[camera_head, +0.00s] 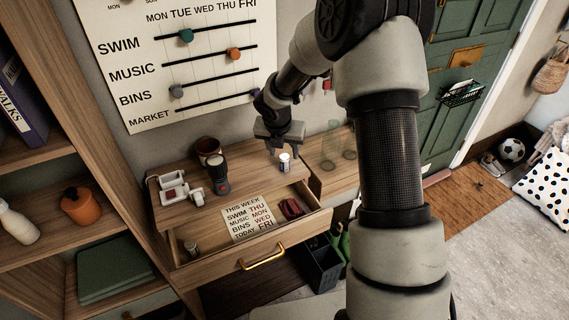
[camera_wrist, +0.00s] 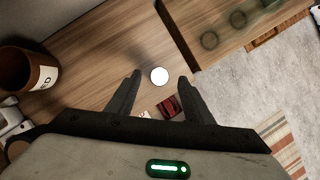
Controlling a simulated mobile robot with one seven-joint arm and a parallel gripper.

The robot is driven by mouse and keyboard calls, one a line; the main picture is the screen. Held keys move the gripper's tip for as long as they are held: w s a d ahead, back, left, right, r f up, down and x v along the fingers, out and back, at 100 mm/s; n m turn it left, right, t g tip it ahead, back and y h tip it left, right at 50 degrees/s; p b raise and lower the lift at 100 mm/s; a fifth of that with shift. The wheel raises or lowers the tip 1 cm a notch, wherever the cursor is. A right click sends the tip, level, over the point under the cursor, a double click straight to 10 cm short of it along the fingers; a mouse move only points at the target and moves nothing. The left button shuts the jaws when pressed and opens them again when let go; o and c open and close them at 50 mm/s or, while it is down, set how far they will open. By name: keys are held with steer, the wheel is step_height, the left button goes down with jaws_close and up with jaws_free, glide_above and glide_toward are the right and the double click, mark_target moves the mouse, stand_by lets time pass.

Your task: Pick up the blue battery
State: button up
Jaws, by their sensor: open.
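A small upright cylinder (camera_head: 284,163), pale with a bluish-dark band near its top, stands on the wooden bench top behind the open drawer; I take it as the blue battery. In the wrist view only its round white top (camera_wrist: 159,76) shows, between my two fingertips as seen from above. My gripper (camera_head: 283,149) is open and empty, pointing down just above and behind the cylinder. In the wrist view my gripper (camera_wrist: 159,78) has one finger to each side of the white top. I cannot tell whether the fingers reach down beside it.
A dark flashlight (camera_head: 221,174), a brown mug (camera_head: 208,151) and a white device (camera_head: 173,188) stand to the left. The open drawer (camera_head: 300,227) holds a printed card (camera_head: 247,218), a red object (camera_head: 291,208) and a small jar (camera_head: 191,248). Clear glasses (camera_head: 329,163) stand right.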

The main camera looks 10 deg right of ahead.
mark_target(284, 157)
steer(key=x, duration=0.4)
steer(key=shift+s+f, duration=0.1)
steer(key=shift+f, duration=0.35)
steer(key=shift+r, duration=0.1)
jaws_close()
